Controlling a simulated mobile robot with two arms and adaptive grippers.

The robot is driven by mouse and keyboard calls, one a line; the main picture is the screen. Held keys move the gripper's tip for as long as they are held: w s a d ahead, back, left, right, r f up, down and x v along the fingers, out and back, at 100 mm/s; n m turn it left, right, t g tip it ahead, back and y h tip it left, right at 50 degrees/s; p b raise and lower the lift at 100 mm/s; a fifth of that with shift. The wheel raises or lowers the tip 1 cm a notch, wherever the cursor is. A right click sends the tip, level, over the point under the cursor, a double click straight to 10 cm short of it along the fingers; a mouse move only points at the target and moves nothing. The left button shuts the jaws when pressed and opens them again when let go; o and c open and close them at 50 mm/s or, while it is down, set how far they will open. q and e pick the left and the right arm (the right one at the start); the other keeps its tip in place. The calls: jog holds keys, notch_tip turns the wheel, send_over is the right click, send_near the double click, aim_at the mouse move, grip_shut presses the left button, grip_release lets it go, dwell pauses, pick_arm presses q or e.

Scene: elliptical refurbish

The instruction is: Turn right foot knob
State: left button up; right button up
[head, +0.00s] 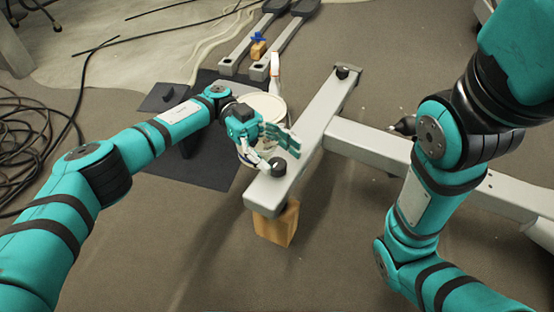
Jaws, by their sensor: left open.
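A grey metal foot bar (315,120) lies across the middle of the head view, with a black knob on top at each end. The near black knob (278,167) is by the bar's front end. The far black knob (344,71) is at its back end. I cannot tell by label which is the right foot knob. My left gripper (277,152) is open just behind and above the near knob, with one finger close beside it. I cannot tell whether they touch. My right arm shows at the right, but its gripper is out of view.
A wooden block (277,223) stands under the bar's front end. A grey cross beam (370,146) runs right from the bar, behind my right arm. A white bucket (264,106) stands behind my left gripper. Black cables (35,140) lie on the left floor.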

aim_at(277, 162)
pick_arm(q)
notch_tip(277, 162, up, 7)
jog(key=shift+r, duration=0.1)
dwell(0.5)
